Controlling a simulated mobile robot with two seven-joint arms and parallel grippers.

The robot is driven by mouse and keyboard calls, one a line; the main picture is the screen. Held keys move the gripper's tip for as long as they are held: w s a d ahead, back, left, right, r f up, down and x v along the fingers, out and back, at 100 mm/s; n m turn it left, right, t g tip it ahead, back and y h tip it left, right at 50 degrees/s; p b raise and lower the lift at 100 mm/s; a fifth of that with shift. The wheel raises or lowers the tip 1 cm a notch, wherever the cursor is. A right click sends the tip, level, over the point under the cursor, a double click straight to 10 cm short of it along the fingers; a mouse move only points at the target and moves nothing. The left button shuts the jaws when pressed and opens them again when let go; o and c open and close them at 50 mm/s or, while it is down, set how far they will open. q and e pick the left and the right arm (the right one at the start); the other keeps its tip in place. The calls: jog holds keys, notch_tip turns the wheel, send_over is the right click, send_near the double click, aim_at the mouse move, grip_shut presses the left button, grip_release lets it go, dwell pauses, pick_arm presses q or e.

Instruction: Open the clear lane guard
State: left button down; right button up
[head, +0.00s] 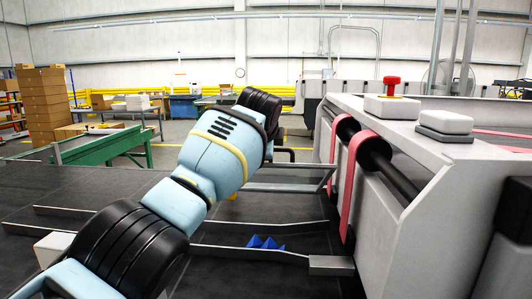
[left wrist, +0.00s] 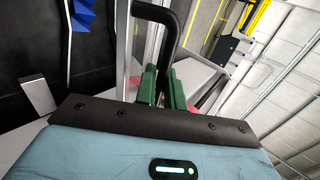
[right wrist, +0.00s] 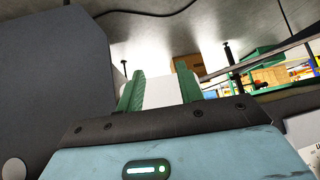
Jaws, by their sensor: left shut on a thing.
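The clear lane guard is hard to make out. Thin grey frame bars (head: 290,188), which may be part of it, show beside the machine in the head view, partly behind my left arm. In the left wrist view a bent black handle (left wrist: 172,22) runs down between the green fingers of my left gripper (left wrist: 160,88), which is shut on it. The head view hides this gripper behind my arm. My right gripper (right wrist: 160,92) shows only in the right wrist view. Its green fingers are apart with nothing between them.
Blue folded pieces (head: 265,242) lie on the dark belt between metal rails; blue also shows in the left wrist view (left wrist: 82,14). The grey machine housing (head: 430,190), with red belts (head: 352,185) and a red button (head: 391,82), stands at right. A green-framed conveyor (head: 90,148) is behind at left.

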jog(key=shift+d, duration=0.1)
